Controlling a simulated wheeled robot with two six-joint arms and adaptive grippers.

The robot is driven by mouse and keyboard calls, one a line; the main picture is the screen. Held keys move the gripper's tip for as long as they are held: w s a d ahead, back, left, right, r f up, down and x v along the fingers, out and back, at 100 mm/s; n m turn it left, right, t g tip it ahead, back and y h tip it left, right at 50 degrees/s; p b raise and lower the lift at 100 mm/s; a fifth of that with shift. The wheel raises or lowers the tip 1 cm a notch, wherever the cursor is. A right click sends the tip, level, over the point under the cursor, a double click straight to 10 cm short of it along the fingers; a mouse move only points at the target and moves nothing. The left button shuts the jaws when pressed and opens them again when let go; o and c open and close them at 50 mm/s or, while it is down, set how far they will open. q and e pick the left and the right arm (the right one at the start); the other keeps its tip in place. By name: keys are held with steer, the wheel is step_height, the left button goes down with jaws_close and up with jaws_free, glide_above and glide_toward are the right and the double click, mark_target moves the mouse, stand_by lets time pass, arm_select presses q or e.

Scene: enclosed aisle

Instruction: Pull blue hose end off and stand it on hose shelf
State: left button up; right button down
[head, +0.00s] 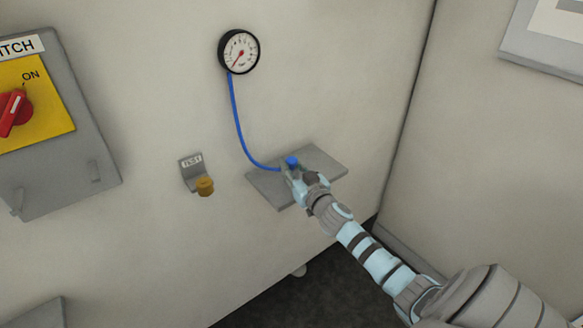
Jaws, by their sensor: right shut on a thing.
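The blue hose (238,125) runs from the bottom of a round pressure gauge (239,52) on the wall down to the blue hose end (292,161). My right gripper (292,170) is shut on the hose end, at the grey hose shelf (325,163). The blue top of the hose end shows above the fingers and looks upright. The gripper hides its lower part, so I cannot tell whether it touches the shelf. The brass test port (204,186) under the TEST label is left of the shelf, with no hose on it. My left gripper is not in view.
A grey switch box (75,120) with a yellow plate and red knob (14,110) is on the wall at left. A side wall (500,170) stands close on the right. A framed panel (548,40) is at upper right. Wall between box and shelf is mostly clear.

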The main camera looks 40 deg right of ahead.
steer(key=c, duration=1.2)
jaws_free()
steer(key=shift+c, duration=0.2)
steer(key=v, duration=1.2)
